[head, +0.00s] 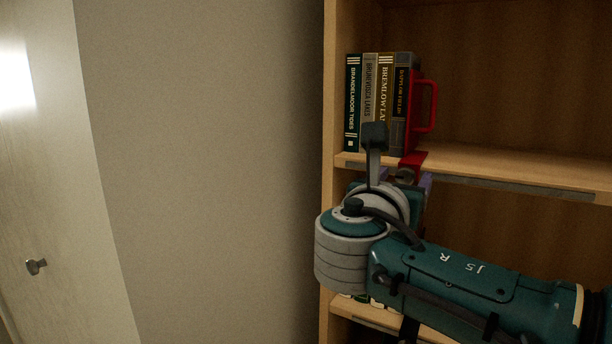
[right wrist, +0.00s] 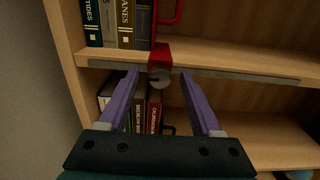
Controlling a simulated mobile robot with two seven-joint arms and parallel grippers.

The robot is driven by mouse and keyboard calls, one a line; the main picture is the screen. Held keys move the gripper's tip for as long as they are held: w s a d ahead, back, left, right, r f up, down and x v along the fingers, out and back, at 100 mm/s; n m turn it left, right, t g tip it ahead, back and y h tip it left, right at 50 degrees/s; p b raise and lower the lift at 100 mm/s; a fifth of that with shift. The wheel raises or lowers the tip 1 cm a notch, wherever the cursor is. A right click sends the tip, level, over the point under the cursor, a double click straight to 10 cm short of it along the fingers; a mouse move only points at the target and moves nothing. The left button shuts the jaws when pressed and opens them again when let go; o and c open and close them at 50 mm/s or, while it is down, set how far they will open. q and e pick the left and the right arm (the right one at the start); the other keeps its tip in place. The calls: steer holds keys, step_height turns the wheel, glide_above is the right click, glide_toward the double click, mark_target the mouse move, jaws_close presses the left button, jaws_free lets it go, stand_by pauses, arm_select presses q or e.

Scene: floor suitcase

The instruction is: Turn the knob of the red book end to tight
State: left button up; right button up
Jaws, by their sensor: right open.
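The red book end (head: 427,105) stands against the right side of the books on the upper shelf, and its red clamp comes over the shelf's front edge. In the right wrist view the red clamp (right wrist: 160,53) carries a round grey knob (right wrist: 160,78) with a small dark mark on its face. My right gripper (right wrist: 159,74) is open, with one purple finger on each side of the knob and visible gaps between. In the head view my right arm and wrist cover most of the gripper (head: 404,180). My left gripper is in neither view.
Several upright books (head: 378,100) fill the left end of the upper shelf (head: 520,170). More books (right wrist: 140,108) stand on the lower shelf behind my fingers. A grey strip (right wrist: 240,76) runs along the upper shelf edge. The upper shelf is clear right of the book end.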

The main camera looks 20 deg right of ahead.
jaws_close()
stand_by(0.4)
